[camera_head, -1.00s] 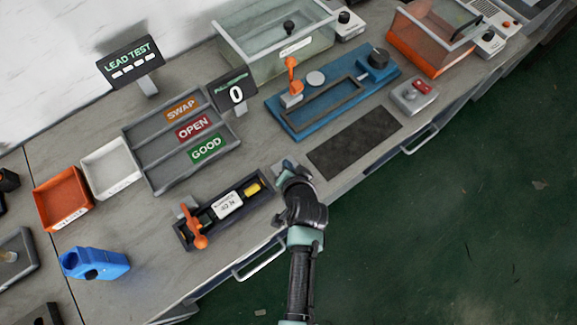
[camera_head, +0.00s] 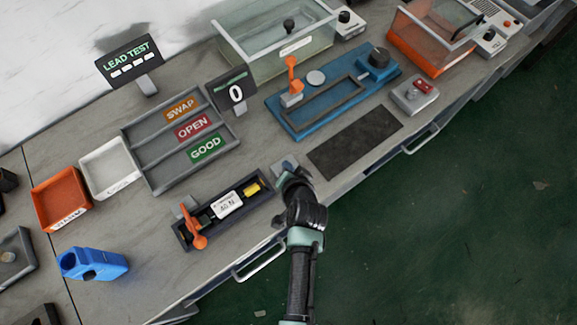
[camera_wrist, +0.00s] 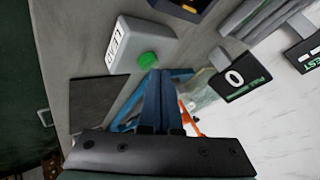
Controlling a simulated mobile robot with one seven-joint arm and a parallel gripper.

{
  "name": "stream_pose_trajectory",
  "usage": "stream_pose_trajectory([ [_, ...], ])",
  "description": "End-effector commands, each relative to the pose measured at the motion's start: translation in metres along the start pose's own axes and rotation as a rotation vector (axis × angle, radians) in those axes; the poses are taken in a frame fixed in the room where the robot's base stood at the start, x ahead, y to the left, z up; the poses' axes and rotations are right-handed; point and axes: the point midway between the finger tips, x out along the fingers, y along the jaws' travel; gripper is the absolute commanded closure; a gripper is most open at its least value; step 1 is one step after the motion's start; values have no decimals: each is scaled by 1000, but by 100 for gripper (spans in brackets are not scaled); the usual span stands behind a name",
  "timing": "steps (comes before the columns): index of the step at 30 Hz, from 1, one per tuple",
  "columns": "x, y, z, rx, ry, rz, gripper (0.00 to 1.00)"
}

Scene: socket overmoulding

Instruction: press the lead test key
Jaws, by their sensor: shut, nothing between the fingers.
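The lead test key is a green round button (camera_wrist: 148,60) on a pale grey box (camera_wrist: 145,42) with a label on its side, seen in the wrist view. In the head view the box (camera_head: 284,162) is mostly hidden behind my wrist. My gripper (camera_wrist: 159,74) is shut and empty, its fingertips close beside the green button in the picture; I cannot tell whether they touch it. In the head view my fingertips are hidden by the arm. The LEAD TEST display (camera_head: 129,61) stands at the back left and shows dashes.
A dark fixture (camera_head: 263,196) with an orange lever lies left of my gripper. A dark mat (camera_head: 355,142) and a blue fixture (camera_head: 300,128) lie to the right. A sorting tray (camera_head: 160,182) and a counter reading 0 (camera_head: 236,95) stand behind.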

Motion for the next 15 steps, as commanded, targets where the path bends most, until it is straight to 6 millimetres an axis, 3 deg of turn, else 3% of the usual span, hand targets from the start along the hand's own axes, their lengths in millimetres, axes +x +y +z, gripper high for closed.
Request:
stream_pose_trajectory([
  [15,4,3,3,0,0,0,100],
])
